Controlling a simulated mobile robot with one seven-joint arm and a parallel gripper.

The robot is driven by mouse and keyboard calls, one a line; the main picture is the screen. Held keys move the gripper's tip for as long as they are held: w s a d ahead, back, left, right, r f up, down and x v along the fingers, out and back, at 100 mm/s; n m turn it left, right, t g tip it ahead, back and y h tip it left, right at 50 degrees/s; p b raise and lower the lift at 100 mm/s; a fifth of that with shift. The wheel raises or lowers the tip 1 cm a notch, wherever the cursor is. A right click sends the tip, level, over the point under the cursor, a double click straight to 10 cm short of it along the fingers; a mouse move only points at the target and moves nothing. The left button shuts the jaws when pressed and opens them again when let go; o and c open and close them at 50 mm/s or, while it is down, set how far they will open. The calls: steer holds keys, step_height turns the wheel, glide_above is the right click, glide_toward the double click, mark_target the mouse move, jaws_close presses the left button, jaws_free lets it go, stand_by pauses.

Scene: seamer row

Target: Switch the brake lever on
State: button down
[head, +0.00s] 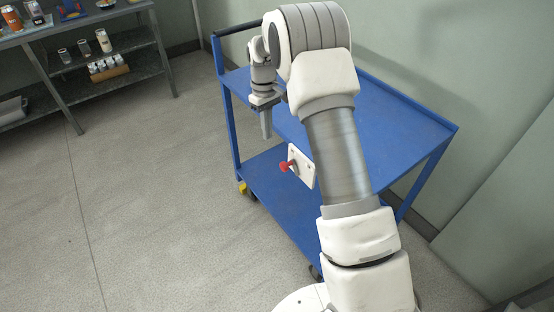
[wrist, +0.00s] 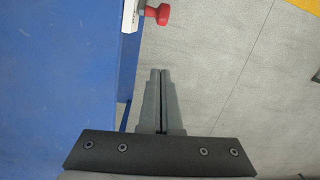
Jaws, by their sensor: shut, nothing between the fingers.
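The brake lever is a red knob (head: 284,166) on a white plate (head: 302,166) at the near side of the blue cart. In the wrist view the red knob (wrist: 158,14) shows at the top, beside the cart's edge, with part of the white plate (wrist: 129,14). My gripper (head: 266,136) points down, above and to the left of the lever in the head view. Its fingers (wrist: 161,72) are shut with nothing between them and apart from the knob. The plate's right part is close to my arm link in the head view.
The blue cart (head: 400,125) has two shelves and a yellow-marked caster (head: 244,188). A grey shelf unit (head: 95,78) with cans and glasses stands at the upper left. The floor (head: 150,200) left of the cart is clear. A wall runs behind the cart.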

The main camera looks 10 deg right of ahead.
step_height(320, 180, down, 10)
steer(key=s+b, duration=0.2)
steer(key=shift+s+d+r, duration=0.5)
steer(key=shift+s, duration=0.15)
steer(key=shift+s+d+r, duration=0.45)
steer(key=shift+s+d, duration=0.05)
steer(key=shift+s, duration=0.1)
